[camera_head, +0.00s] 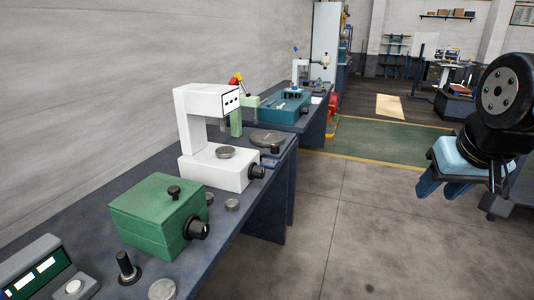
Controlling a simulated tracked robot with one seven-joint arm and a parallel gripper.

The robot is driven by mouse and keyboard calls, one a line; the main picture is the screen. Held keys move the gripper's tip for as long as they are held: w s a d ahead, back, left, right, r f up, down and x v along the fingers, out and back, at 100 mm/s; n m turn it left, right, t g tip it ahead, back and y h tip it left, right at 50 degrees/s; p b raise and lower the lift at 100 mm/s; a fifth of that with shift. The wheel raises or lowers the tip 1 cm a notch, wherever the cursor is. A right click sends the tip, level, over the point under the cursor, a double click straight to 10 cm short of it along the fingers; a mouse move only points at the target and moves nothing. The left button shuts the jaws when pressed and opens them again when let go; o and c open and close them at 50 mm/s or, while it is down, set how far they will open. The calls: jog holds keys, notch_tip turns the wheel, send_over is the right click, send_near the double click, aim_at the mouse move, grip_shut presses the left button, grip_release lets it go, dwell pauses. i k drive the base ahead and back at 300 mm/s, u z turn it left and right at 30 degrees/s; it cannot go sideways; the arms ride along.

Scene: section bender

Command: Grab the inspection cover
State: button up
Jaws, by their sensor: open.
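My gripper (441,190) hangs at the right, over the open floor and well apart from the bench. Its two blue fingers point down and are spread, with nothing seen between them. No part is clearly marked as the inspection cover. A green box (150,224) with a dark knob (174,192) on its flat top stands on the near bench. A flat grey round disc (268,138) lies farther along the bench, with a small dark part beside it. I cannot tell whether either is the cover.
The dark bench (256,210) runs along the left wall. A white machine (215,165), a grey-green console (45,270), a black knobbed post (127,266) and several small metal discs stand on it. A second bench (313,125) lies beyond. The floor (350,225) between bench and gripper is clear.

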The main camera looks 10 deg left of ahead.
aim_at(265, 162)
jog(key=u, duration=0.45)
jog(key=i, duration=1.05)
jog(key=u, duration=0.75)
jog(key=k, duration=0.75)
jog(key=u, duration=0.2)
jog(key=i, duration=0.8)
jog(key=z, duration=0.1)
